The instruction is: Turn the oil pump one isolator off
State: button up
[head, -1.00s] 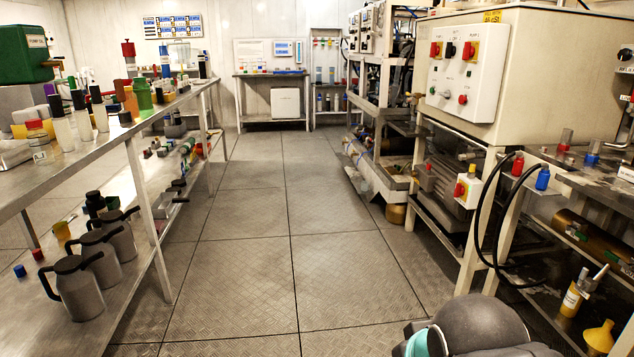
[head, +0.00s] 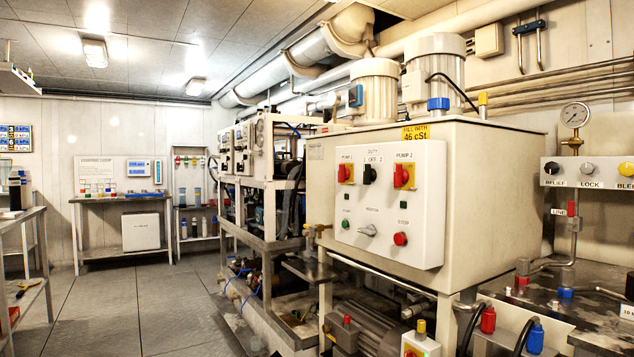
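The white control panel (head: 388,205) is on the front of a cream oil tank (head: 480,165) right of centre. The isolator under the PUMP 1 label is a red handle on a yellow plate (head: 346,173) at the panel's upper left. Its exact handle angle is too small to tell. A like red and yellow isolator under PUMP 2 (head: 404,176) is at the upper right. Between them is a black DUTY selector (head: 370,174). Below are a green button (head: 346,224), a grey lever knob (head: 367,230) and a red stop button (head: 400,239). My gripper is not in view.
Red and blue capped hose fittings (head: 488,320) and a small switch box (head: 420,345) stand below the tank. A white-framed rack (head: 262,185) stands beyond it. A bench (head: 30,215) is at the left. Floor (head: 130,305) between is clear.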

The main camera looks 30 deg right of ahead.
aim_at(343, 173)
jog(key=z, duration=1.15)
jog(key=k, duration=0.4)
jog(key=u, duration=1.3)
jog(key=i, duration=1.6)
jog(key=z, duration=0.35)
